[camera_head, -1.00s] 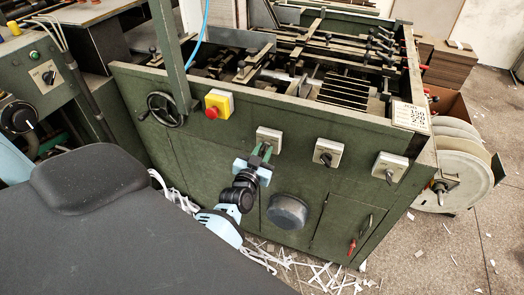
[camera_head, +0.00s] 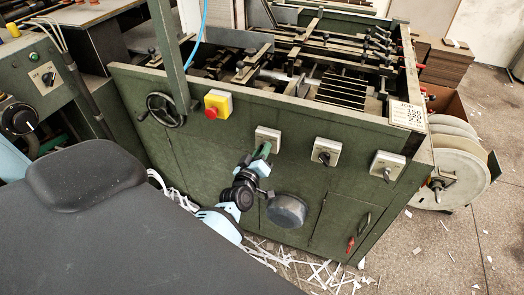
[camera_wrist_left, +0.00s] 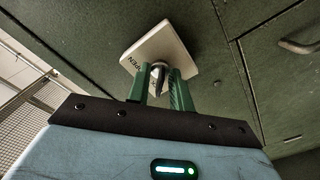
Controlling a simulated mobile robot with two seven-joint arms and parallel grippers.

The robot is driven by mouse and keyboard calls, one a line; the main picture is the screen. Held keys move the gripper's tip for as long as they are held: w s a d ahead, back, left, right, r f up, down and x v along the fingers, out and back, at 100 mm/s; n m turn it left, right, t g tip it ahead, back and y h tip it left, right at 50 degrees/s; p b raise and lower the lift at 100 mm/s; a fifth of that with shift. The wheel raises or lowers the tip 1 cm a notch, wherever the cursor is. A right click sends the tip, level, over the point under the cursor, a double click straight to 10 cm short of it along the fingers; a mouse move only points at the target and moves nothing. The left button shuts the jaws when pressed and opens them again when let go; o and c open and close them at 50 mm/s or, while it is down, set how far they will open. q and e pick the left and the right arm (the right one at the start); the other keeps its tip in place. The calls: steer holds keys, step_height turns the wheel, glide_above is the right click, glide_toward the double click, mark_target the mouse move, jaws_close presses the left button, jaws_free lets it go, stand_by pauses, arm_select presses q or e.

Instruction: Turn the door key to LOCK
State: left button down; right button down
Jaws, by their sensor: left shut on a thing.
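The door key (camera_wrist_left: 159,72) is a small dark grip on a square white plate on the green machine front. The plate (camera_head: 268,136) is the leftmost of three similar ones in the head view. In the left wrist view the plate (camera_wrist_left: 166,43) looks tilted, and the word OPEN shows beside the fingers; I cannot see a LOCK mark. My left gripper (camera_head: 263,150) has its green fingers at the plate. In the left wrist view the fingers (camera_wrist_left: 160,75) are shut on the key, one on each side. My right gripper is not in view.
Two more white plates with dark knobs, a middle one (camera_head: 326,152) and a right one (camera_head: 388,166), sit to the right. A yellow box with a red button (camera_head: 218,104) and a handwheel (camera_head: 165,109) are to the left. A round dark cover (camera_head: 287,211) protrudes below.

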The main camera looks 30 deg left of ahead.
arm_select(q)
steer(key=shift+n, duration=0.5)
steer(key=c, duration=1.6)
jaws_free()
steer(key=shift+v, duration=3.95)
